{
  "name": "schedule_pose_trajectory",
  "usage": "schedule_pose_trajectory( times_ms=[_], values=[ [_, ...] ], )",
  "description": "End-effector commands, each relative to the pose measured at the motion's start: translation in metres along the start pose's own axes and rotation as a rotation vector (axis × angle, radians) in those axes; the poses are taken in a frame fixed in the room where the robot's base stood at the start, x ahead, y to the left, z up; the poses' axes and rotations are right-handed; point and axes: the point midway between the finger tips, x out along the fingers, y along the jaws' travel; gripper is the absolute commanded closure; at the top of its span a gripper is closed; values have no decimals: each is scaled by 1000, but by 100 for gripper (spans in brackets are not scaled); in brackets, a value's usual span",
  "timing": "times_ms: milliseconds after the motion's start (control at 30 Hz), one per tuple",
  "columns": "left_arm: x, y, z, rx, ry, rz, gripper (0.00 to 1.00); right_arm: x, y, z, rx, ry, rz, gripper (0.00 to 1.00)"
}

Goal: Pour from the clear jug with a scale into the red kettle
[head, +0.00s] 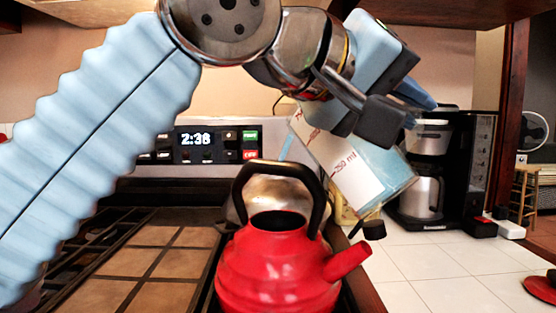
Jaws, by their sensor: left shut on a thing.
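The red kettle (277,267) stands upright on the stove in front of me, its black handle arched over a dark round opening and its spout pointing right. The clear jug (356,165) with a red scale reading 250 ml is tilted above and to the right of the kettle. My left gripper (385,108) is shut on the jug near its upper right part and holds it in the air. The fingers hide part of the jug. I cannot tell whether liquid is leaving it. My right gripper is not in view.
A black and silver coffee maker (438,170) stands on the white tiled counter (425,265) at the right. A shiny metal pot (268,193) sits behind the kettle. A red object (541,289) lies at far right.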

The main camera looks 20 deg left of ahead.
Motion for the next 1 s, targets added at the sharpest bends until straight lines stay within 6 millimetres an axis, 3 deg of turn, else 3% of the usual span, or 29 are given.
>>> schedule_pose_trajectory(
  times_ms=[1000],
  values=[
    [-3,1,-6,-69,2,32,100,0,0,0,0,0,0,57]
  ],
)
